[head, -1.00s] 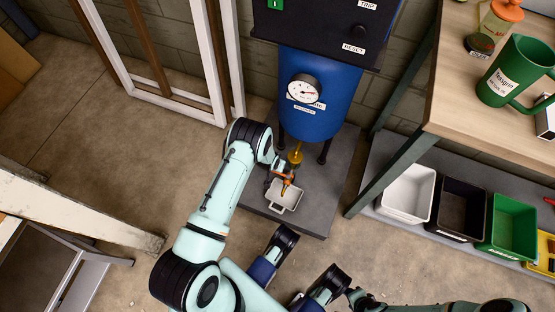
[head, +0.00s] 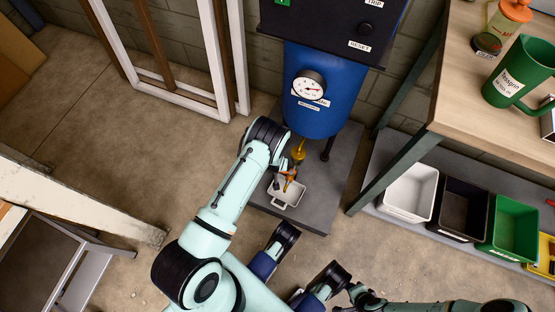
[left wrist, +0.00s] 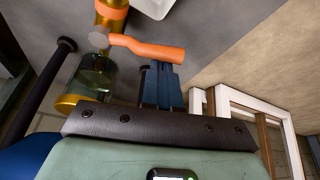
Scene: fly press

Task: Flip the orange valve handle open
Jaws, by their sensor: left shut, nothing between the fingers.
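The orange valve handle (left wrist: 150,48) sticks out sideways from its pivot on the brass valve (left wrist: 108,15), roughly crosswise to the pipe. In the head view the handle (head: 289,178) shows small below the blue tank (head: 325,107). My left gripper (left wrist: 160,68) is shut and empty, its blue fingertips right at the handle's side near its middle. I cannot tell whether they touch it. In the head view my left wrist partly hides these fingers. My right arm lies along the bottom edge of the head view; its gripper end (head: 360,295) is too small to read.
A white tray (head: 291,196) stands on the grey base plate (head: 318,215) under the valve. A clear sight glass (left wrist: 92,78) and a dark leg (left wrist: 40,88) are close beside my left gripper. A workbench (head: 465,90) and several bins stand at the right.

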